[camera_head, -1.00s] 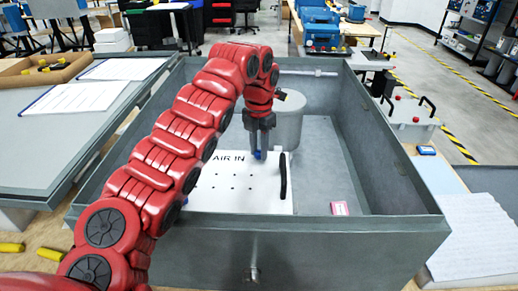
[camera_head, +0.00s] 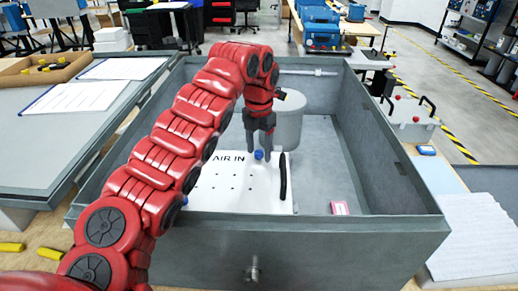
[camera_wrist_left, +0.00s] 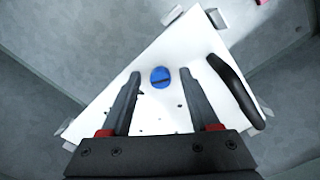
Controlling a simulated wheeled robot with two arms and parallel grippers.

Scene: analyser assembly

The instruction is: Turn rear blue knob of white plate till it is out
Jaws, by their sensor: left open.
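The white plate (camera_head: 225,190) marked "AIR IN" lies inside the grey metal box, with a black handle on its right side. The rear blue knob (camera_head: 259,155) is on the plate near its back edge. My right gripper is not in view.
The grey box (camera_head: 300,235) has high walls around the plate. A grey cylinder (camera_head: 289,122) stands right behind my left gripper. Another blue knob (camera_head: 185,199) shows partly beside my arm.

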